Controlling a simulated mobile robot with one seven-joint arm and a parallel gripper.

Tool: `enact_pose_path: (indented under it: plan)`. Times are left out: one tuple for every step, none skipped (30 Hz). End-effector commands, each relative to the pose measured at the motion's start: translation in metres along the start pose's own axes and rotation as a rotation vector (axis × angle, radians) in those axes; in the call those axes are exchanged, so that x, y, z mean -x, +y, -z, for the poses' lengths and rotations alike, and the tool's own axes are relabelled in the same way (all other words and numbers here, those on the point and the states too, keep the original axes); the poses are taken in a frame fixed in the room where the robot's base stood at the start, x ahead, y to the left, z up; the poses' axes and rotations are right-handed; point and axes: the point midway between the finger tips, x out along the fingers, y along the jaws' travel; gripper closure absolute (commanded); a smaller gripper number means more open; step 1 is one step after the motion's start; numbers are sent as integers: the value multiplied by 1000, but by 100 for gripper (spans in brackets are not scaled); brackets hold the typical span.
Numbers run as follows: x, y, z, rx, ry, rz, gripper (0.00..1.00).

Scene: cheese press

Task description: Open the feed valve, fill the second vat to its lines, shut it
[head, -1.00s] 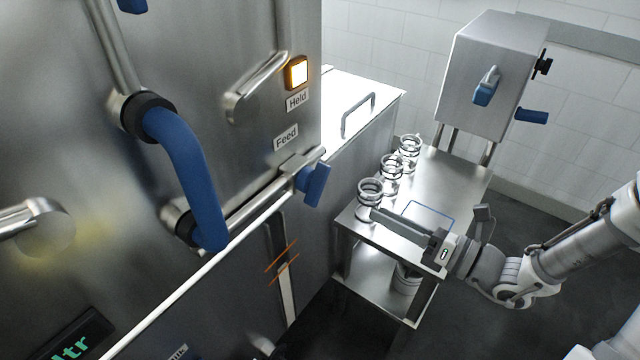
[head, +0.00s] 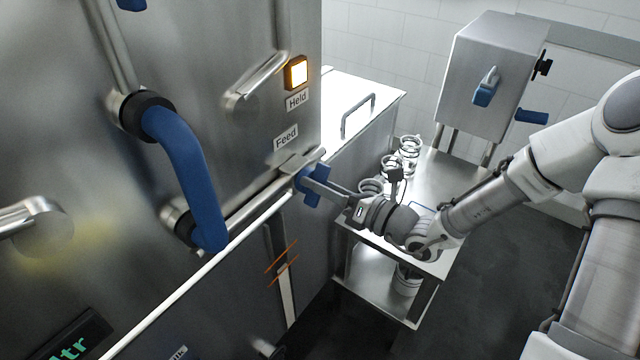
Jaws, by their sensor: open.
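The feed valve's blue handle (head: 318,190) sits on a steel pipe below the Feed label (head: 286,137). My gripper (head: 306,182) has its fingers at this handle, open; they cover part of it, and I cannot tell whether they touch it. Below the pipe, a vat front (head: 235,300) carries an upright level gauge (head: 286,300) crossed by two slanted orange lines (head: 283,259). A pale column shows in the gauge's lower part; its exact top is hard to tell. A lamp (head: 297,73) glows amber above the Held label (head: 297,100).
A steel trolley (head: 455,185) with several glass jars (head: 409,147) stands behind my gripper. A display (head: 72,345) with green letters is cut off at lower left. A grey cabinet (head: 490,75) stands at the back.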

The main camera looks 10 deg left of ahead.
Motion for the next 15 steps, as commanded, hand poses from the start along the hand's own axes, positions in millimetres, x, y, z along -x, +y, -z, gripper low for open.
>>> enact_pose_path:
  plan:
    - [0, 0, 0, 0, 0, 0, 54]
    - [0, 0, 0, 0, 0, 0, 54]
    - [0, 0, 0, 0, 0, 0, 54]
    - [0, 0, 0, 0, 0, 0, 54]
    - [0, 0, 0, 0, 0, 0, 56]
    - [0, 0, 0, 0, 0, 0, 63]
    - [0, 0, 0, 0, 0, 0, 68]
    - [0, 0, 0, 0, 0, 0, 74]
    - [0, 0, 0, 0, 0, 0, 81]
    - [0, 0, 0, 0, 0, 0, 86]
    - [0, 0, 0, 0, 0, 0, 92]
    - [0, 0, 0, 0, 0, 0, 99]
    - [0, 0, 0, 0, 0, 0, 100]
    - [0, 0, 0, 0, 0, 0, 100]
    - [0, 0, 0, 0, 0, 0, 100]
